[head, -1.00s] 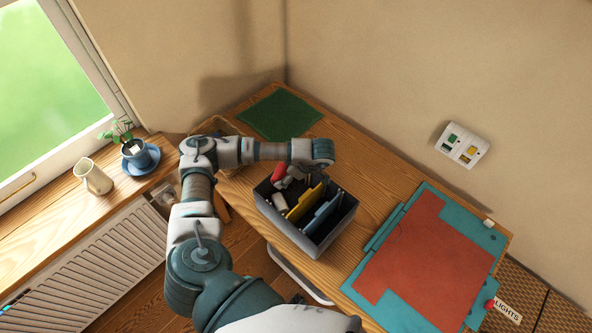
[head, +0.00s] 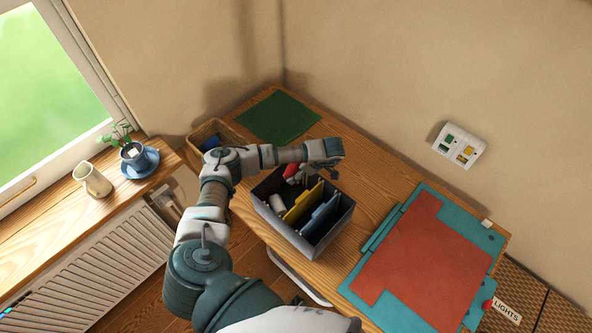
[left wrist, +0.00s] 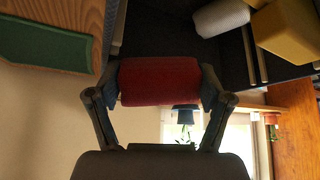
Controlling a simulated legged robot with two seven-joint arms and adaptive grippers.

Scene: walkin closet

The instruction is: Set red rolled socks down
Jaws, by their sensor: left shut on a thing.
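My left gripper (head: 308,174) is over the back part of a grey open box (head: 283,232) on the wooden desk. It is shut on red rolled socks (head: 291,170), which are partly hidden behind it in the head view. In the left wrist view, the socks (left wrist: 160,80) sit crosswise between the two fingers, with the dark inside of the box beyond them. From these views I cannot tell whether the socks touch the box floor. My right gripper is not in view.
A wicker basket (head: 213,128) and green mat (head: 278,117) lie behind. A teal and red mat (head: 425,250) covers the desk's right part.

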